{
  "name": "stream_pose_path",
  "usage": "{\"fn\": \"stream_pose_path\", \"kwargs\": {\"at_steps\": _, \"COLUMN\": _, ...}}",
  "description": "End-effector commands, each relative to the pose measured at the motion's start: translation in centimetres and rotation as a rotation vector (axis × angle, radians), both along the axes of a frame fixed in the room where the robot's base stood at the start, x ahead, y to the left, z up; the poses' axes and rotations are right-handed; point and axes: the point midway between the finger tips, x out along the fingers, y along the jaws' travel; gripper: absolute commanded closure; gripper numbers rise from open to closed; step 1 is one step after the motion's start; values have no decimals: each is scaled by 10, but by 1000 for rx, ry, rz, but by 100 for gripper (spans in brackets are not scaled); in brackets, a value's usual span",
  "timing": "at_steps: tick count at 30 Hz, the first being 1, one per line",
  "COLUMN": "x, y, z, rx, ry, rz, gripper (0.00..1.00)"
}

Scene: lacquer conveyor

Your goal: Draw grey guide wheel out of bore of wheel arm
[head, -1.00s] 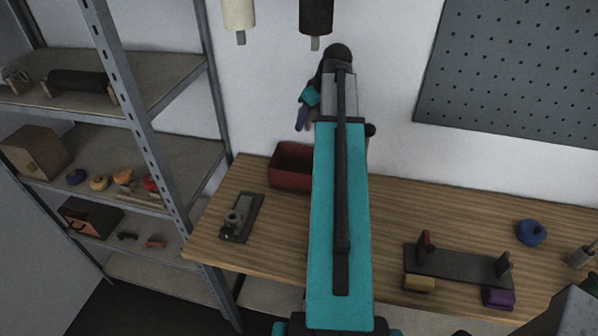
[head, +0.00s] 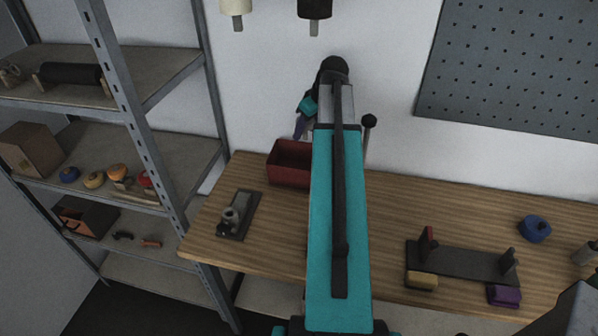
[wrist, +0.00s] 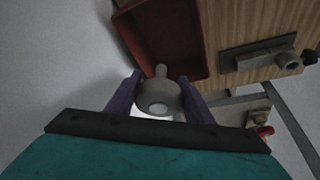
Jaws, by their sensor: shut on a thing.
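My gripper (wrist: 159,97) has purple fingers and is shut on the grey guide wheel (wrist: 158,104). The wheel is a round grey body with a short stub pointing away from me. It is held in the air by the rim of the red bin. In the head view my gripper (head: 300,128) is up by the wall, above the bin, and the wheel cannot be made out there. The wheel arm, a dark plate with an upright grey boss (head: 231,216), sits on the bench's left end; it also shows in the wrist view (wrist: 264,57). The wheel is apart from it.
The red bin (head: 288,176) stands at the back of the wooden bench (head: 285,225). A metal shelf (head: 150,150) is at the left. A dark stand (head: 465,262) with yellow and purple blocks, and a blue knob (head: 534,229), are at the right.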

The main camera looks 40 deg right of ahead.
Motion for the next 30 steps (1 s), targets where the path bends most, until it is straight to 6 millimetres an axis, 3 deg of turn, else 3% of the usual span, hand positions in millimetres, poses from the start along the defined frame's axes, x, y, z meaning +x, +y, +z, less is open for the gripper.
{"fn": "stream_pose_path", "kwargs": {"at_steps": 12, "x": 1, "y": 1, "z": -4, "rx": 0, "ry": 0, "rz": 1, "gripper": 80}}
{"fn": "stream_pose_path", "kwargs": {"at_steps": 13, "x": 1, "y": 1, "z": -4, "rx": 0, "ry": 0, "rz": 1, "gripper": 48}}
{"fn": "stream_pose_path", "kwargs": {"at_steps": 16, "x": 1, "y": 1, "z": -4, "rx": 0, "ry": 0, "rz": 1, "gripper": 31}}
{"fn": "stream_pose_path", "kwargs": {"at_steps": 30, "x": 0, "y": 1, "z": -1, "rx": 0, "ry": 0, "rz": 2, "gripper": 31}}
